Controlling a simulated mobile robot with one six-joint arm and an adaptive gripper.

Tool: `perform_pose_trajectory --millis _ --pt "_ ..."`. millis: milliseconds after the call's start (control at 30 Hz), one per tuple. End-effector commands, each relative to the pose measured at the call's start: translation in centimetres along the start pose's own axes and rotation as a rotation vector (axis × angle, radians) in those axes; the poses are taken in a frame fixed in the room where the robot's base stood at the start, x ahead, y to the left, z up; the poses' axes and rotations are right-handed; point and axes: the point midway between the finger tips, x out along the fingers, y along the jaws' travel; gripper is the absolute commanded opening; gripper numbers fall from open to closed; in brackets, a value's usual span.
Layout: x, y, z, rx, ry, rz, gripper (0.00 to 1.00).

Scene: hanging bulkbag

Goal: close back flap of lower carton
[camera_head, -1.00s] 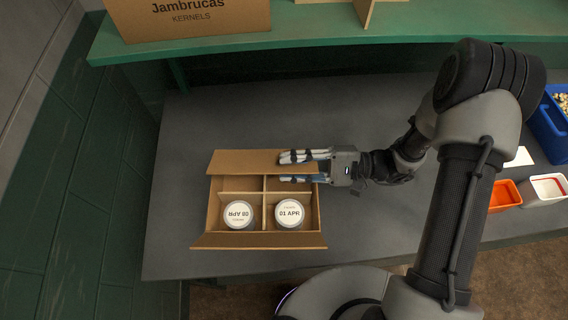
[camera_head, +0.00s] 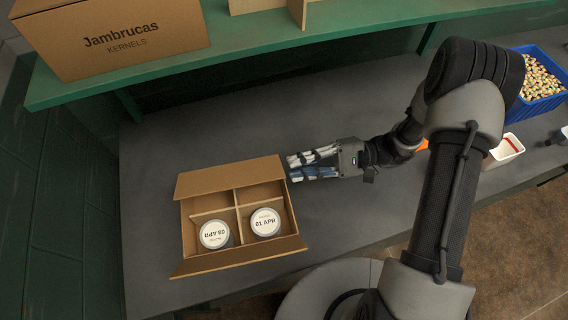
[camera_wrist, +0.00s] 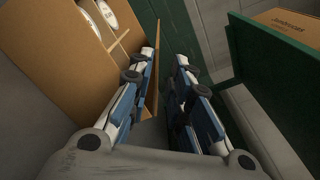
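The lower carton (camera_head: 187,238) stands open on the grey table, with dividers inside. Two jars with white lids, marked 08 APR (camera_head: 214,234) and 01 APR (camera_head: 265,222), sit in its front compartments; the back ones look empty. The back flap (camera_head: 228,177) stands out from the far edge and does not cover the opening. The front flap (camera_head: 240,256) sticks out toward the camera. My gripper (camera_head: 289,167) is open and empty just right of the back flap's right end. In the wrist view its two fingers (camera_wrist: 165,75) are apart, with carton cardboard (camera_wrist: 55,50) to the left.
A green shelf (camera_head: 300,45) runs above the table's back, holding a Jambrucas KERNELS carton (camera_head: 120,40). A blue bin of kernels (camera_head: 540,80) and a white-and-red tray (camera_head: 507,147) are at the right. The table between carton and shelf is clear.

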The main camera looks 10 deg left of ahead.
Motion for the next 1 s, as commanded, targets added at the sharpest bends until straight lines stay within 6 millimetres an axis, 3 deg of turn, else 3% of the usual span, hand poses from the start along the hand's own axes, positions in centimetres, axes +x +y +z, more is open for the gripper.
perform_pose_trajectory --millis 267,567,767,1000 --pt "0.1 -0.6 0.9 -0.012 0.004 0.052 0.0" --pt "1.3 -2.8 5.5 -0.181 0.014 0.408 0.0" --pt "5.4 -5.6 7.2 -0.684 -0.172 0.801 0.0" --pt "11.4 -11.8 8.1 -1.425 -0.569 1.168 0.0"
